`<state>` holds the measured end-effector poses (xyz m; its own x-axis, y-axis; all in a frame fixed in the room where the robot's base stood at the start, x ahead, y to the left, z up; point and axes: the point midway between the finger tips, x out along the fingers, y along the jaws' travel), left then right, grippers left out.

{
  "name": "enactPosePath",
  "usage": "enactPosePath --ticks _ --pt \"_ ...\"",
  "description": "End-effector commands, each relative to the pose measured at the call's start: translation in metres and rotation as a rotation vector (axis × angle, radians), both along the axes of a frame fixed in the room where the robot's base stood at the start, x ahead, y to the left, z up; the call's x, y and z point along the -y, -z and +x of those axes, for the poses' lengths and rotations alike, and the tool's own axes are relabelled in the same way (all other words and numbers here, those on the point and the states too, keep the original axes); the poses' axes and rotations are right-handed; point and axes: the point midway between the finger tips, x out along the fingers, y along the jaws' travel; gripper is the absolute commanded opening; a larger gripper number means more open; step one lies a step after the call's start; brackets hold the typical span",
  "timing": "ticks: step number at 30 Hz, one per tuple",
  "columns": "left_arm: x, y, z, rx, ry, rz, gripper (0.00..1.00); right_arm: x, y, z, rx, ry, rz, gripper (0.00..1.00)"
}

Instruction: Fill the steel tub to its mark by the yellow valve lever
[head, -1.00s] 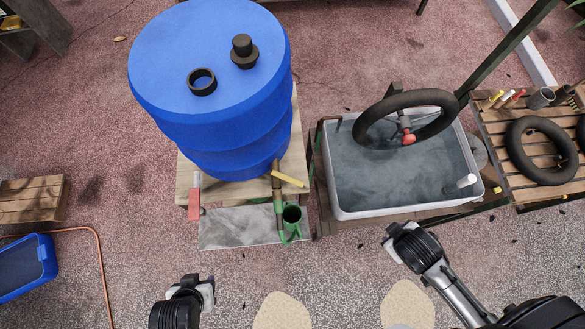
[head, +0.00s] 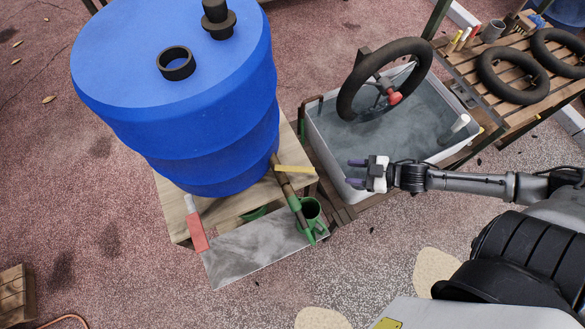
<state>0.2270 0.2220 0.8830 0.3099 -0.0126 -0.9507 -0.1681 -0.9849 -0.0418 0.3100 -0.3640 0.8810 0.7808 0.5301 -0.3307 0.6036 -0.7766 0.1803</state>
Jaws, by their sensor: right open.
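The yellow valve lever (head: 296,169) sticks out to the right, crosswise to the brown outlet pipe (head: 286,188) at the foot of the blue barrel (head: 180,110). The pale grey tub (head: 321,150) stands to the right and holds cloudy grey water; whether it is steel is unclear. A white upright tube (head: 454,128) stands at its right side; I cannot make out a fill mark. My right gripper (head: 356,173) is open and empty over the tub's near left edge, fingers pointing left toward the lever, clearly apart from it. My left gripper is out of view.
A red-handled tool (head: 197,232) leans at the barrel stand. A slatted table (head: 500,75) holds more tubes.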

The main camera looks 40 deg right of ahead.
Motion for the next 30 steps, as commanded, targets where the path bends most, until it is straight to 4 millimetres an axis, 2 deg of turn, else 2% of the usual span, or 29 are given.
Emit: enactPosePath --ticks 3,10,17,30 --pt "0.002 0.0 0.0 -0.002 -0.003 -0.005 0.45 -0.014 -0.024 -0.003 0.081 -0.065 0.154 0.45" --pt "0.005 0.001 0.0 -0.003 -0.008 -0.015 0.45 -0.027 -0.052 -0.01 0.154 -0.143 0.329 0.45" --pt "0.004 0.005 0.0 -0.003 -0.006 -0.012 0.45 -0.038 -0.053 0.0 0.144 -0.146 0.366 0.45" --pt "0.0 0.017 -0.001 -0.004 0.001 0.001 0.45 -0.088 -0.054 0.051 0.145 -0.146 0.365 0.45"
